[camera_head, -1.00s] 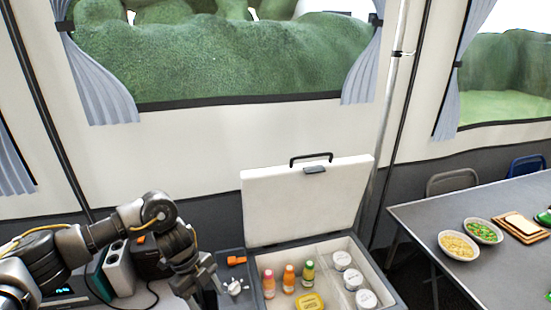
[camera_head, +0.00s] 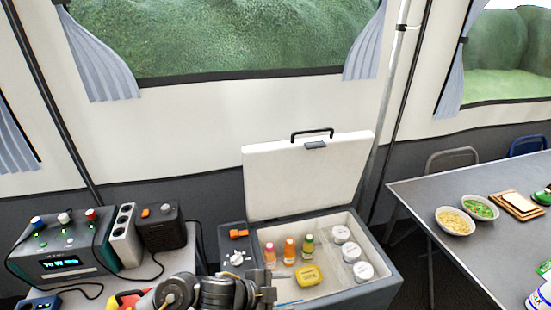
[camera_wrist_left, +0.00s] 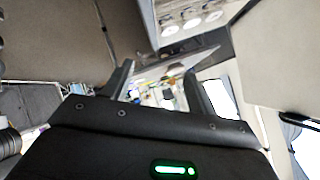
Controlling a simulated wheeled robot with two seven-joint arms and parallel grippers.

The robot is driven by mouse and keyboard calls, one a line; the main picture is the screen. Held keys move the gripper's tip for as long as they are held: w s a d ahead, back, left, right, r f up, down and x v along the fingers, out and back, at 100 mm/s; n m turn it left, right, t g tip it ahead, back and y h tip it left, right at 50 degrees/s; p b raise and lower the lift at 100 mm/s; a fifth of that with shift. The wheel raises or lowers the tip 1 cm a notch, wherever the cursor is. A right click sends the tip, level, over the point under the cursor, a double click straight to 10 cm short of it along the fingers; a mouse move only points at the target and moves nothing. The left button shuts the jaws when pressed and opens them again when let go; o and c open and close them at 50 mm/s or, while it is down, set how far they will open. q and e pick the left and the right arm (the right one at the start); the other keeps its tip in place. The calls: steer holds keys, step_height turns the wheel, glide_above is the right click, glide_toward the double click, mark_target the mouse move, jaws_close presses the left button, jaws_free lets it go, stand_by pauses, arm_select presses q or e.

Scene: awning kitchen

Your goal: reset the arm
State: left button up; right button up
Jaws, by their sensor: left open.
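My left arm (camera_head: 210,292) is folded low at the bottom edge of the head view, in front of the cooler. Its fingertips cannot be made out there. In the left wrist view my left gripper (camera_wrist_left: 160,84) has its two fingers spread apart with nothing between them. Its background is tilted and blurred. My right gripper is not in view.
An open cooler (camera_head: 383,279) holds several bottles, a yellow container (camera_head: 309,276) and white-lidded jars (camera_head: 351,252). A power station (camera_head: 70,258) stands on the left counter. A table (camera_head: 420,200) with two bowls and a bread board is on the right.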

arm_select(q)
steer(key=s+a+f+n+y, duration=0.2)
steer(key=s+a+n+y, duration=0.1)
steer(key=s+a+n, duration=0.5)
steer(key=s+a+f+n+g+y, duration=0.1)
steer(key=s+a+f+n+y, duration=0.25)
steer(key=s+a, duration=0.45)
steer(key=s+a+f+n+y, duration=0.25)
steer(key=s+a+n, duration=0.4)
steer(key=a, duration=0.45)
step_height(320, 180, down, 24)
steer(key=g, duration=0.2)
steer(key=s+a+f, duration=0.2)
steer(key=s+f, duration=1.4)
steer(key=shift+f+g+y, duration=0.3)
steer(key=shift+g+y, duration=0.1)
